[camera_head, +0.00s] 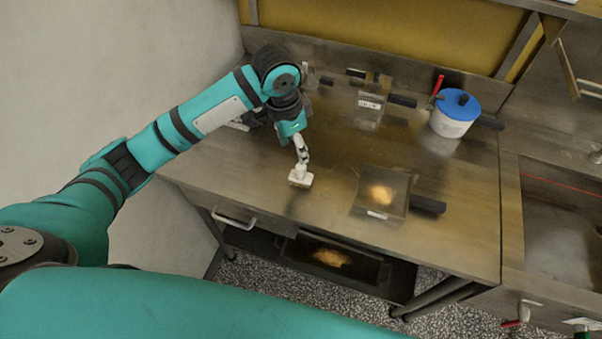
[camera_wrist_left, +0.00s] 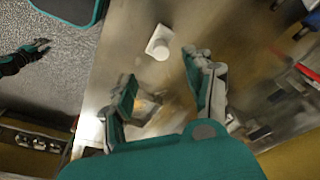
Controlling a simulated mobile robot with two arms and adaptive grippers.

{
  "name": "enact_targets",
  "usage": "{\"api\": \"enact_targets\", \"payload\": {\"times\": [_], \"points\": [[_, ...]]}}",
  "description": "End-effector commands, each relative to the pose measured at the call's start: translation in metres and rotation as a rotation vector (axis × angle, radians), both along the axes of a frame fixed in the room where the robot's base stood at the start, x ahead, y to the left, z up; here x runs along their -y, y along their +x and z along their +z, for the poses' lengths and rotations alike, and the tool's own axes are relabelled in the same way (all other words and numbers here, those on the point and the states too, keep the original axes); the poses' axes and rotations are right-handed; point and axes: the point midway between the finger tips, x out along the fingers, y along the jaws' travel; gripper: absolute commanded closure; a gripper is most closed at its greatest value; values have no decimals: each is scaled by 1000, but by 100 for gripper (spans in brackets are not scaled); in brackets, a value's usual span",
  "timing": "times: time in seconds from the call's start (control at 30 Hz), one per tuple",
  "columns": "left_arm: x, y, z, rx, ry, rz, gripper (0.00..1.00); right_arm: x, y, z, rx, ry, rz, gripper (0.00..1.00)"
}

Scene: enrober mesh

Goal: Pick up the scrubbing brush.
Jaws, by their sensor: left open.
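The scrubbing brush (camera_head: 300,179) is a small white block with a rounded knob on top. It lies on the steel worktop near the front left. It also shows in the left wrist view (camera_wrist_left: 158,43), beyond the fingertips. My left gripper (camera_head: 302,158) points down at the brush from just above and behind. In the left wrist view its two fingers (camera_wrist_left: 158,68) are spread, with nothing between them. I cannot tell whether a fingertip touches the knob. My right gripper (camera_wrist_left: 38,46) shows small over the floor in the left wrist view; its jaw state is unclear.
A white pot with a blue lid (camera_head: 454,124) stands at the back right, and a clear container (camera_head: 370,105) at the back. A sink (camera_head: 565,225) is at the far right. The worktop around the brush is clear.

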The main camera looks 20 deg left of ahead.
Motion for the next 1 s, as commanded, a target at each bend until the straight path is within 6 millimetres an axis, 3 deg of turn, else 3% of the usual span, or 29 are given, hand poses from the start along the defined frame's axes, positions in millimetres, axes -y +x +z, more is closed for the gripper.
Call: {"api": "enact_targets", "payload": {"times": [0.2,0.47,0.73,1.0], "points": [[5,4,-39,-1,0,0,47,2,0,11,0,-2,-1,71],[6,6,-58,-1,1,0,47,2,0,18,0,-2,-1,71],[9,10,-96,-1,0,0,47,0,0,33,0,-1,-1,71],[9,11,-105,3,0,-2,47,-5,0,33,0,5,-2,71]]}}
